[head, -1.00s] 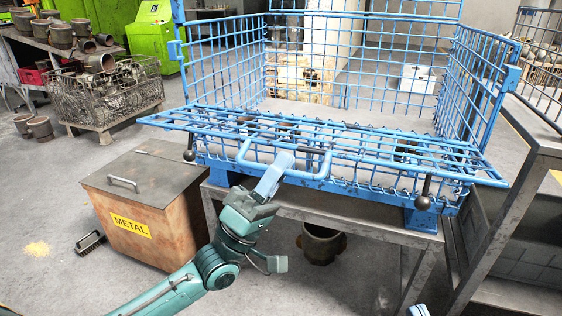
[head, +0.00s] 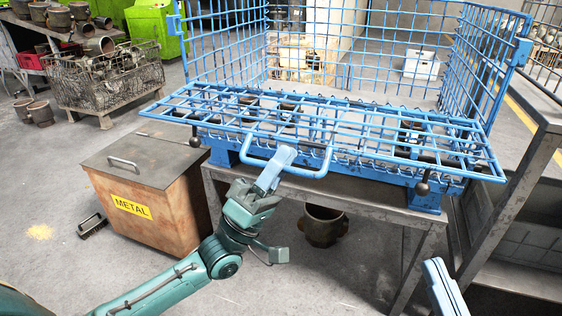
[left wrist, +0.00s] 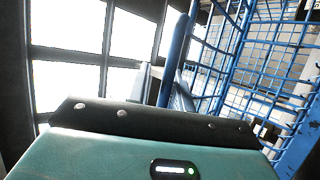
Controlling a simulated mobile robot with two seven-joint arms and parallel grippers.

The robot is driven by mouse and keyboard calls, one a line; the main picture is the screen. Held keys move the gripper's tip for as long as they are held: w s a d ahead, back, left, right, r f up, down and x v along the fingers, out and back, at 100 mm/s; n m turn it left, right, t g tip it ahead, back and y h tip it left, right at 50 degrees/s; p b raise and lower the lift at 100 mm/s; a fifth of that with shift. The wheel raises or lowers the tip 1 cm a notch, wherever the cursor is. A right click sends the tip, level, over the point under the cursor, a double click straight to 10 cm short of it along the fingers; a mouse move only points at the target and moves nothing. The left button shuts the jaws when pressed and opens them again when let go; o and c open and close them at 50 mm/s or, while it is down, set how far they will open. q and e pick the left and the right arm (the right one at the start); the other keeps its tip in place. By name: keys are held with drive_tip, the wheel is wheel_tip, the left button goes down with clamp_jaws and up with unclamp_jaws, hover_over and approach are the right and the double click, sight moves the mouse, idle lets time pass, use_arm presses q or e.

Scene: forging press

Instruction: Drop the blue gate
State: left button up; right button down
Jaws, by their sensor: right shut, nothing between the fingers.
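The blue gate (head: 385,125) is the wire mesh front panel of a blue cage. It lies folded outward, close to level, over the front edge of the cage base. A bent blue tube handle (head: 310,173) sticks out at its front. My left gripper (head: 283,158) is at the middle of this handle and appears shut on it, with the fingers crossing the bar. In the left wrist view a blue bar (left wrist: 173,60) rises by the fingers, but the grip itself is mostly hidden. My right gripper (head: 446,285) is shut and empty at the lower right, apart from the gate.
The cage stands on a grey metal table (head: 425,222). A rusty box marked METAL (head: 150,205) stands left of my left arm. A dark pot (head: 323,225) sits under the table. A metal rack (head: 520,200) is close on the right. Floor in front is clear.

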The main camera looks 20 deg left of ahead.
use_arm(q)
drive_tip(key=shift+o, duration=1.2)
drive_tip(key=shift+r, duration=0.1)
